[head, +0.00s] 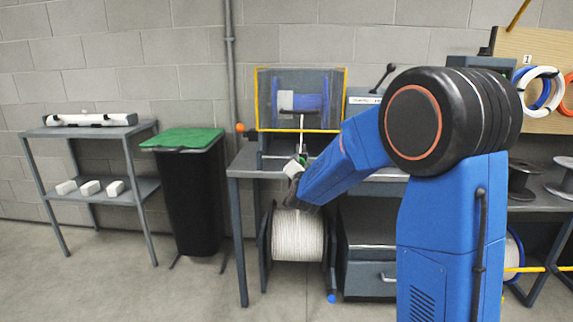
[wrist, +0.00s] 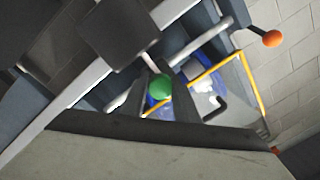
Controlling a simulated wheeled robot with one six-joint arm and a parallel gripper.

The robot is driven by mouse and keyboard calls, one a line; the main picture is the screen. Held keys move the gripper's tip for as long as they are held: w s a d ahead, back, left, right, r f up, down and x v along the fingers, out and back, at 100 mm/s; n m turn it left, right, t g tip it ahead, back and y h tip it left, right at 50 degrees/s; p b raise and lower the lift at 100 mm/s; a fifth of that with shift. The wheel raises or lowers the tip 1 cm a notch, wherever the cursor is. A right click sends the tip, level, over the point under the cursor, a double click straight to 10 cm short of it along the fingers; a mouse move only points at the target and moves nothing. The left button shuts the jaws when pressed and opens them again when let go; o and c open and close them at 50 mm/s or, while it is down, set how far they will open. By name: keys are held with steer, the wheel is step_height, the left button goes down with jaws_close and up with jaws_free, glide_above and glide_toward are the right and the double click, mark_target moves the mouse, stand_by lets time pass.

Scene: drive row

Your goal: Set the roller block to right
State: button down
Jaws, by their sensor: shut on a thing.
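A green knob (head: 303,159) shows at my gripper (head: 297,168), in front of the yellow-framed guard on the bench. In the wrist view the round green knob (wrist: 160,87) sits at the dark fingers, at the end of a thin pale rod. My gripper is shut on the green knob, though its fingertips are partly hidden. Blue and white parts (head: 302,102) show behind the clear guard. I cannot tell for certain which part is the roller block, or where it stands between left and right.
An orange ball (head: 240,127) sticks out at the guard's left; it also shows in the wrist view (wrist: 271,38). A white cable spool (head: 298,235) hangs below the bench. A green-lidded bin (head: 192,190) and grey shelf (head: 95,132) stand left. Floor at front left is clear.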

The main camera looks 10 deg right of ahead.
steer(key=s+d, duration=0.2)
steer(key=d, duration=0.4)
steer(key=c, duration=1.4)
jaws_free()
steer(key=shift+d, duration=0.15)
steer(key=v, duration=1.7)
steer(key=shift+s, duration=0.2)
